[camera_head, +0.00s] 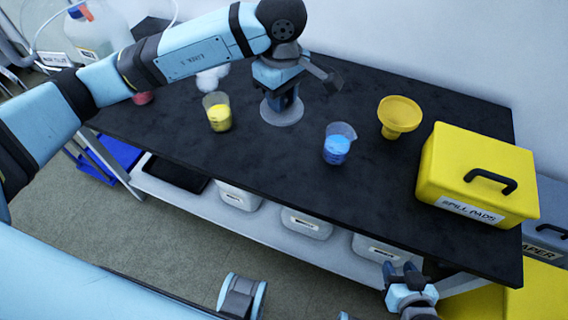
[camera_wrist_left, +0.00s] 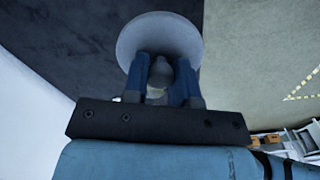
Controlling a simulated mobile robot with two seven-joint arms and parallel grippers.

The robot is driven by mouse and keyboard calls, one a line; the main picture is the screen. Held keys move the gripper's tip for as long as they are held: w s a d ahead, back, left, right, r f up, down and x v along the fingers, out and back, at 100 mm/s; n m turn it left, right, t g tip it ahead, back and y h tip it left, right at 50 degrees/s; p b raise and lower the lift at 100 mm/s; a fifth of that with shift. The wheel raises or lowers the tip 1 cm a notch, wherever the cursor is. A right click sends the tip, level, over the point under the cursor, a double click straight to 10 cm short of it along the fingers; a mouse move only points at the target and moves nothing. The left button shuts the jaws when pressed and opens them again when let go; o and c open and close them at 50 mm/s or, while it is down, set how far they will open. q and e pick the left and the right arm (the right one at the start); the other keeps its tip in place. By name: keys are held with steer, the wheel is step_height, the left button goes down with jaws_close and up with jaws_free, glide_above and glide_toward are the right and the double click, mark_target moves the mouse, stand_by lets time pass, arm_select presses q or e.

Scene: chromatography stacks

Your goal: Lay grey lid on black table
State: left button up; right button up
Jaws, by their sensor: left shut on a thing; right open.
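The grey lid (camera_head: 282,113) is a round pale disc with a knob. My left gripper (camera_head: 284,94) is shut on its knob from above. In the left wrist view the lid (camera_wrist_left: 158,35) shows beyond the fingers, with the knob between them. That view has the black table (camera_wrist_left: 60,40) on one side of the lid and floor on the other. In the head view the lid lies over the middle of the black table (camera_head: 270,160); I cannot tell how large any gap beneath it is. My right gripper (camera_head: 403,272) is open and empty, in front of the table.
A yellow beaker (camera_head: 217,112) stands left of the lid and a blue beaker (camera_head: 338,145) right of it. A yellow funnel (camera_head: 399,117) and a yellow spill pads box (camera_head: 470,165) stand further right. White bins (camera_head: 306,223) sit on the lower shelf. Bare tabletop lies between the beakers.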

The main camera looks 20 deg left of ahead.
mark_target(284, 167)
arm_select(q)
steer(key=f, duration=2)
steer(key=shift+s+d+f+b, duration=0.1)
steer(key=shift+s+d+b, duration=0.2)
steer(key=shift+d+b, duration=0.1)
steer(key=shift+f, duration=0.15)
steer(key=o, duration=0.9)
